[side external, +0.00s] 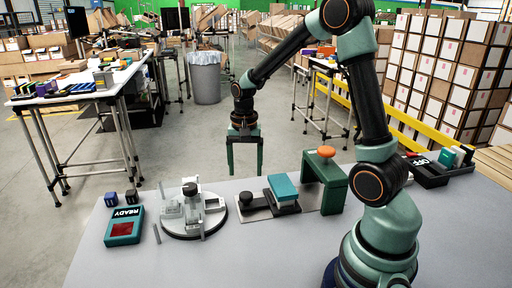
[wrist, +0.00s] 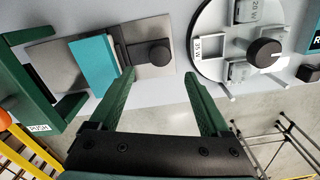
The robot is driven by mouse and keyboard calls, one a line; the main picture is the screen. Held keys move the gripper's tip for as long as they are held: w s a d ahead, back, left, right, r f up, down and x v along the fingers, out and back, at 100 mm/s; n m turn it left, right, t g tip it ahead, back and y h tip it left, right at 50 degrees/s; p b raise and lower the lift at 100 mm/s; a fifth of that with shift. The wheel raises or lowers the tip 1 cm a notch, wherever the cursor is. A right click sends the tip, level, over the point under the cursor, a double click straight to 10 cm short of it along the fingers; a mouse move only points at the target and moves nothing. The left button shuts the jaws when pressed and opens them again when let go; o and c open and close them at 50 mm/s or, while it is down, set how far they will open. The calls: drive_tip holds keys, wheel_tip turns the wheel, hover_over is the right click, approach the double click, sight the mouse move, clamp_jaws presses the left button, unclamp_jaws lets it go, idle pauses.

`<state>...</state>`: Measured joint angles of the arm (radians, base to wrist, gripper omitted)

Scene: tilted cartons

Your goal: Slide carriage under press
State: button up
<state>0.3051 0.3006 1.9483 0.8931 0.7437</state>
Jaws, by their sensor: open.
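The carriage (side external: 285,207) is a dark block with a teal piece (side external: 283,187) on top, and a black knob (side external: 246,199) stands at its left on a grey plate (side external: 233,207). The press is a green arch (side external: 313,167) with an orange knob (side external: 326,152), standing just right of the carriage; the teal piece is outside the arch. My gripper (side external: 245,172) is open and empty, above the table's far side, fingers pointing down, apart from the knob.
A round turntable (side external: 213,229) with grey fixtures and a dark knob stands left of the plate. A teal READY box (side external: 124,228) and two small dark cubes (side external: 120,197) lie farther left. The table front is clear.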

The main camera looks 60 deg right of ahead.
sight(246, 194)
wheel_tip(246, 194, down, 8)
drive_tip(key=shift+f, duration=0.1)
idle(0.4)
clamp_jaws()
